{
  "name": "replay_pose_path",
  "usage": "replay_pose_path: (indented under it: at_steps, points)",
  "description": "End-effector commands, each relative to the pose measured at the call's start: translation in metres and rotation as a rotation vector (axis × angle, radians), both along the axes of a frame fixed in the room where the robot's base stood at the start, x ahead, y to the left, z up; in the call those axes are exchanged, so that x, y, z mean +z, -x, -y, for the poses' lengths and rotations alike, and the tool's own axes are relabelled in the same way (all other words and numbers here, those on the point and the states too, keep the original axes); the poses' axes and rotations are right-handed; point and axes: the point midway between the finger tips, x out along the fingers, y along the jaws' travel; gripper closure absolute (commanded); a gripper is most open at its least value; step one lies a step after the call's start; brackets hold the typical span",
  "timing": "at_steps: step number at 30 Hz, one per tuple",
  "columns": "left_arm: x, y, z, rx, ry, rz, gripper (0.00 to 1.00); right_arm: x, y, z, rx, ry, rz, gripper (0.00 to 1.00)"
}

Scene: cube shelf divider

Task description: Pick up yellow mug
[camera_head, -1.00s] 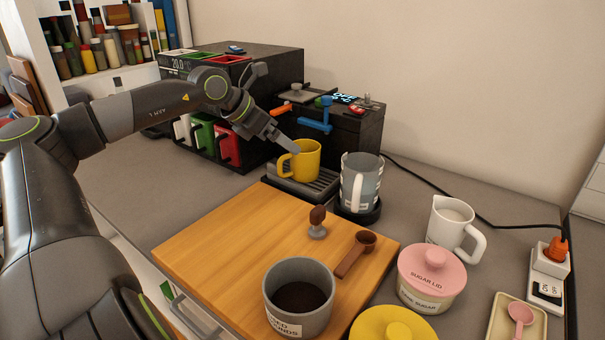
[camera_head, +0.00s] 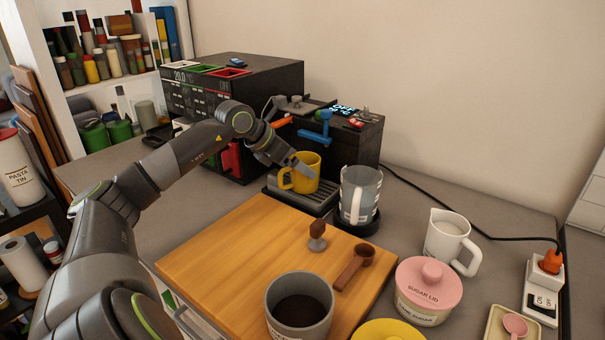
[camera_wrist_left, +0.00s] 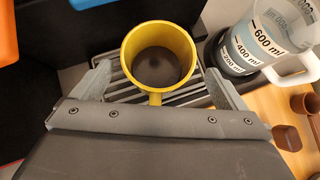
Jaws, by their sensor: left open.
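The yellow mug (camera_head: 305,172) stands upright on the slatted drip tray (camera_head: 322,198) of the dark coffee machine, its handle towards the left and front in the head view. In the left wrist view the mug (camera_wrist_left: 158,30) is seen from above; it looks empty, with its handle pointing towards my gripper. My left gripper (camera_head: 299,167) is at the mug in the head view. In the wrist view its two fingers (camera_wrist_left: 157,88) are spread wide, one on each side of the handle and near rim. Whether they touch the mug cannot be told. My right gripper is not in view.
A measuring jug (camera_head: 359,192) stands close to the right of the mug. The coffee machine (camera_head: 345,135) with its blue lever (camera_head: 315,135) is behind it. A wooden board (camera_head: 230,250) with a grounds container (camera_head: 299,312) lies in front.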

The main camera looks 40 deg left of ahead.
Motion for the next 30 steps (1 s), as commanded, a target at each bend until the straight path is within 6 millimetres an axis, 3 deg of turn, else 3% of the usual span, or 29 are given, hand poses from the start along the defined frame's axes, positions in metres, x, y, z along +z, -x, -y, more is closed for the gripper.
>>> replay_pose_path:
  at_steps: [9, 19, 30]
  points:
    - [-0.023, -0.022, 0.004, -0.001, 0.001, 0.002, 0.06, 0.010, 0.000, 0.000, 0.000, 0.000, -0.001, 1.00]
    - [-0.026, -0.025, 0.005, -0.001, 0.000, 0.001, 0.06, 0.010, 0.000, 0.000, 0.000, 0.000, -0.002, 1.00]
    - [-0.026, -0.024, 0.005, -0.001, 0.000, 0.001, 0.55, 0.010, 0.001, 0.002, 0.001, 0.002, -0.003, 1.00]
